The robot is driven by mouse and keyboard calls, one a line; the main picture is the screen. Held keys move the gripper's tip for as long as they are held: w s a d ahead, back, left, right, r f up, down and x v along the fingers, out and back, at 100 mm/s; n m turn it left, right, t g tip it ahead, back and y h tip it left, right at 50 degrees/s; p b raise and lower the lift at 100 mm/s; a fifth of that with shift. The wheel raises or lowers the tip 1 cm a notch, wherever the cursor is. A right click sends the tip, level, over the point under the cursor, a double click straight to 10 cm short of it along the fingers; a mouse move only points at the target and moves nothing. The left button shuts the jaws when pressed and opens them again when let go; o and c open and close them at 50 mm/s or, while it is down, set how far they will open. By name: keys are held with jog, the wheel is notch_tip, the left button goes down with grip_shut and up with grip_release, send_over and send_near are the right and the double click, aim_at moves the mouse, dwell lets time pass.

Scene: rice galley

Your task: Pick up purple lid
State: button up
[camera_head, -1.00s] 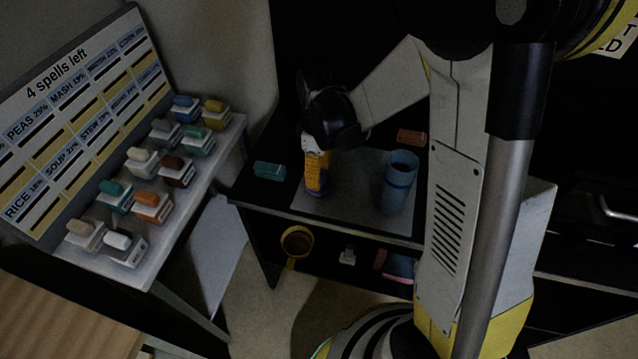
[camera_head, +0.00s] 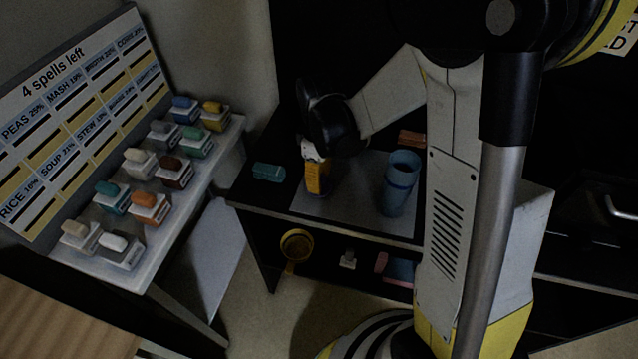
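My gripper (camera_head: 317,192) points down at the left part of the grey mat (camera_head: 345,208) on the black table. Its white and yellow end shows below the dark wrist. A small dark bluish-purple patch shows around the fingertips; it may be the purple lid, but it is mostly hidden and too dark to be sure. I cannot tell whether the fingers are open or closed on it. A blue cup-like container (camera_head: 399,185) stands upright on the mat, right of my gripper and apart from it.
A teal block (camera_head: 268,172) lies left of the mat and an orange-brown block (camera_head: 411,138) behind it. The lower shelf holds a yellow ring-shaped item (camera_head: 296,246), a small white item (camera_head: 348,260) and a pink-and-blue item (camera_head: 398,268). A side shelf (camera_head: 150,276) carries several coloured blocks.

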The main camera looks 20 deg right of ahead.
grip_shut()
grip_release()
grip_shut()
jog(key=shift+r, duration=0.25)
jog(key=shift+r+p, duration=0.75)
jog(key=shift+r, duration=0.05)
jog(key=shift+r, duration=0.1)
jog(key=shift+r+p, duration=1.85)
jog(key=shift+r, duration=0.55)
